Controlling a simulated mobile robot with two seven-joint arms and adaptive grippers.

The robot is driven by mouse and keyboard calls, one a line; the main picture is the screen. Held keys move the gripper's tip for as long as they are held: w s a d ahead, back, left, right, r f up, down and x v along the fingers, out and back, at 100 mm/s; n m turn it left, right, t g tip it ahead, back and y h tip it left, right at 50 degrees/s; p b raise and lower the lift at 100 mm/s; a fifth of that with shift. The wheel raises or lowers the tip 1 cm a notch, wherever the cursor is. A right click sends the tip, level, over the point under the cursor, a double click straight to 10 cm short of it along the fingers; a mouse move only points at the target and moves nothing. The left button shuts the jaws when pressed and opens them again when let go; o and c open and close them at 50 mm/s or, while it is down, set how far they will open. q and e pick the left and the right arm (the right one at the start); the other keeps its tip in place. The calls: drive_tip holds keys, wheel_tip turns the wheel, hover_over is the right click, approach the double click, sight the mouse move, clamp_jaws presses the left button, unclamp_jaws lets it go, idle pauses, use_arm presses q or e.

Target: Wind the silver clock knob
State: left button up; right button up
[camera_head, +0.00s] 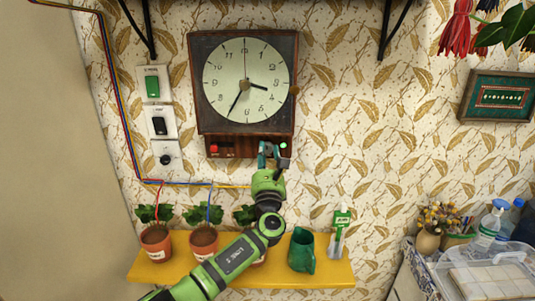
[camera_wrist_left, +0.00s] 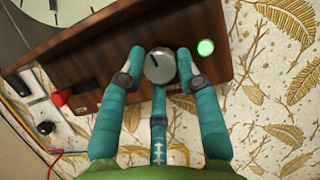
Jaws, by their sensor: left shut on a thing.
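The wall clock (camera_head: 246,82) has a dark wooden case and a round pale dial. Its silver knob (camera_wrist_left: 160,66) shows in the left wrist view on the wooden lower panel, with a dark pointer mark on its face. My left gripper (camera_head: 270,150) is at the lower right of the clock in the head view. In the left wrist view its teal fingers (camera_wrist_left: 158,75) are around the knob, one on each side and one below. The gripper is shut on the knob. In the head view the gripper hides the knob. My right gripper is not in view.
A red button (camera_wrist_left: 61,97) is left of the knob and a lit green light (camera_wrist_left: 206,47) is right of it. Wall switches (camera_head: 157,125) are left of the clock.

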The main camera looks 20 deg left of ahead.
use_arm(q)
drive_tip(key=shift+r, duration=0.55)
drive_tip(key=o, duration=1.1)
drive_tip(key=shift+f, duration=0.25)
drive_tip(key=shift+s+d+f, duration=0.1)
drive_tip(key=shift+s+f, duration=0.05)
drive_tip(key=shift+s, duration=0.05)
drive_tip(key=v, duration=1.1)
drive_tip(key=shift+s, duration=0.3)
